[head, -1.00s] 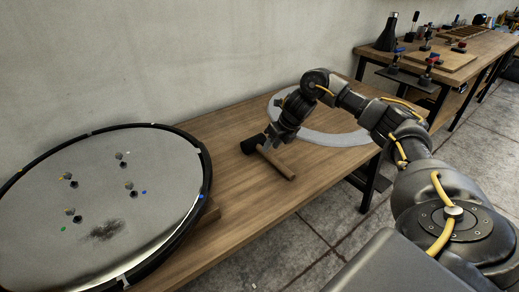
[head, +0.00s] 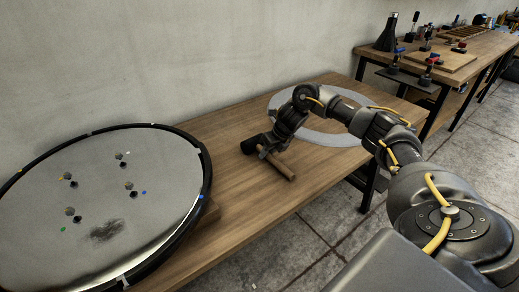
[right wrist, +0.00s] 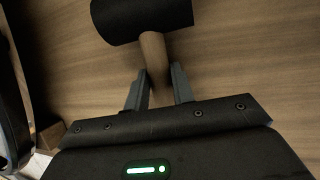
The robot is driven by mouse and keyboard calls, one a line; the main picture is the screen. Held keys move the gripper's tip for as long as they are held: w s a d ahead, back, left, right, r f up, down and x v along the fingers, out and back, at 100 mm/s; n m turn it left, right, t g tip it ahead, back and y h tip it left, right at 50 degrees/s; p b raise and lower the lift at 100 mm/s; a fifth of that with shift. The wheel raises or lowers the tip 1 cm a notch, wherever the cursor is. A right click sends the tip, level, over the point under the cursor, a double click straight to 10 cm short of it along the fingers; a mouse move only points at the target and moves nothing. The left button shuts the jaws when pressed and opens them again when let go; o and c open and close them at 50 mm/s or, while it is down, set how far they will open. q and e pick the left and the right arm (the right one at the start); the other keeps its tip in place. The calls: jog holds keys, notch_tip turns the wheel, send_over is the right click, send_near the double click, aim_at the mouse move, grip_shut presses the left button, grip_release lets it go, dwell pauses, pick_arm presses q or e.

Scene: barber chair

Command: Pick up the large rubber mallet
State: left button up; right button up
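The large rubber mallet lies on the wooden table, its black head (head: 250,145) toward the wall and its wooden handle (head: 284,168) toward the table's front edge. My right gripper (head: 267,151) is down at the handle, close behind the head. In the right wrist view, the black mallet head (right wrist: 140,18) is at the top and the handle (right wrist: 154,52) runs down between the two fingers (right wrist: 159,72). The fingers stand apart, one on each side of the handle, with a narrow gap showing. The handle's far end is hidden under the gripper there. My left gripper is not in view.
A large round black-rimmed disc (head: 150,170) with small dark knobs lies left on the table (head: 225,130). A grey ring (head: 335,138) lies behind my right arm. A second bench (head: 480,48) with tools stands at the back right. The wall borders the table.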

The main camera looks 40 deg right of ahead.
grip_shut()
jog(key=shift+r, duration=0.15)
